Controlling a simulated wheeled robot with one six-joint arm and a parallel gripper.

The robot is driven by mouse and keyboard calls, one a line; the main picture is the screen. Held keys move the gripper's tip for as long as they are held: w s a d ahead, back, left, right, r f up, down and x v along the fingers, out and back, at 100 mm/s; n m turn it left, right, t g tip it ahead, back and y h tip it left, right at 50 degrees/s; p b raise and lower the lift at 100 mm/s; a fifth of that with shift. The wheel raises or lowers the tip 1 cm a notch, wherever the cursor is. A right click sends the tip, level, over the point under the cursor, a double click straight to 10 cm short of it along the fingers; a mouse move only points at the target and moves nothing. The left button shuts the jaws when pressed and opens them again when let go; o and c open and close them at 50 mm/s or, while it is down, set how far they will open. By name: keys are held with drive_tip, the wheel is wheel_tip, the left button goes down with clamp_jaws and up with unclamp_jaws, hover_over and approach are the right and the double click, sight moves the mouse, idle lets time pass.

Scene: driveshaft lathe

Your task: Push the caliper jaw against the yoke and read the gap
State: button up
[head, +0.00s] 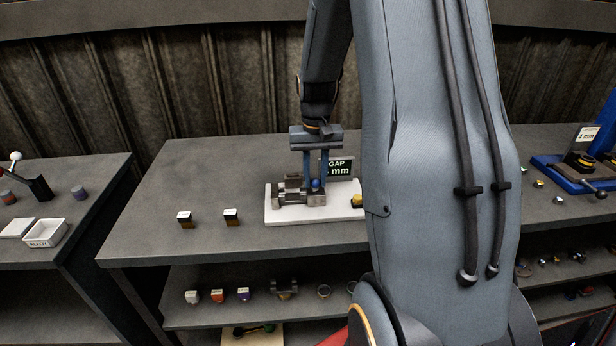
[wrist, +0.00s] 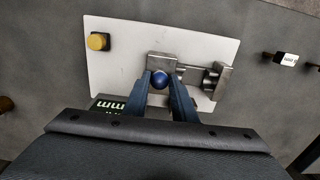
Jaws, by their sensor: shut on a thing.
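My gripper (head: 316,182) points down over the white base plate (head: 290,216) on the table. Its two blue fingers are shut on a blue ball knob (wrist: 160,79) on the steel caliper jaw (wrist: 158,62). The jaw also shows in the head view (head: 317,200). The steel yoke (wrist: 217,80) is on the right of the jaw in the wrist view, and left of it in the head view (head: 281,199). A space shows between them in the wrist view. The gap display (head: 339,168) stands behind; my gripper partly covers it and its number is not readable.
A yellow button (wrist: 97,41) is at one end of the plate. Two small dark blocks with white tops (head: 184,219) (head: 231,217) stand left of the plate. A shelf (head: 200,312) below holds several small parts. My arm hides the table's right part.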

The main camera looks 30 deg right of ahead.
drive_tip(key=shift+o, duration=0.4)
drive_tip(key=shift+w+a, duration=0.15)
drive_tip(key=shift+a, duration=0.05)
drive_tip(key=o, duration=0.7)
drive_tip(key=shift+a, duration=0.15)
drive_tip(key=shift+r, duration=0.25)
wheel_tip(320, 180, up, 7)
drive_tip(key=shift+r+b, duration=0.15)
drive_tip(key=shift+b, duration=0.7)
